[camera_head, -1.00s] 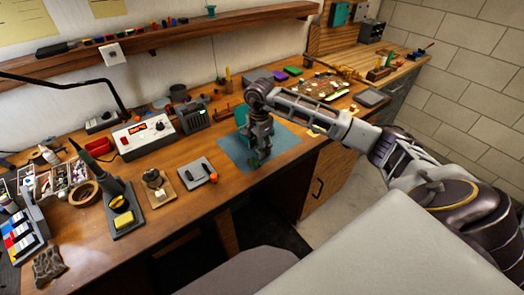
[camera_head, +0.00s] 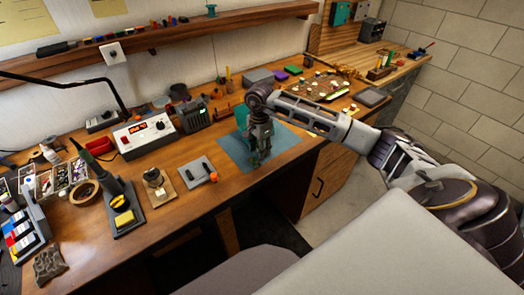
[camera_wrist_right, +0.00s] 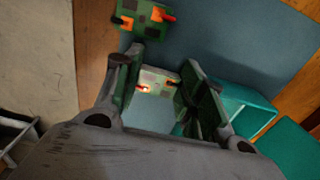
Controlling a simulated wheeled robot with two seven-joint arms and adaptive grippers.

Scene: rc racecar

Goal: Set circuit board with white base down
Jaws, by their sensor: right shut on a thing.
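My right gripper (camera_head: 256,163) points down over the blue mat (camera_head: 236,158) on the workbench. In the right wrist view, the gripper (camera_wrist_right: 160,84) is shut on a small circuit board with a pale, whitish base (camera_wrist_right: 156,77). The board has a red-orange part and a dark part on it and is partly hidden by the fingers. I cannot tell whether it touches the mat. A second, green circuit board (camera_wrist_right: 130,42) with orange, red and black parts lies ahead of the fingers near the mat's edge. My left gripper is not in view.
A teal box (camera_head: 242,115) stands at the mat's back edge; it also shows in the right wrist view (camera_wrist_right: 247,101). A power supply (camera_head: 144,136) and a grey pad (camera_head: 194,173) stand to the left. The left part of the mat is clear.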

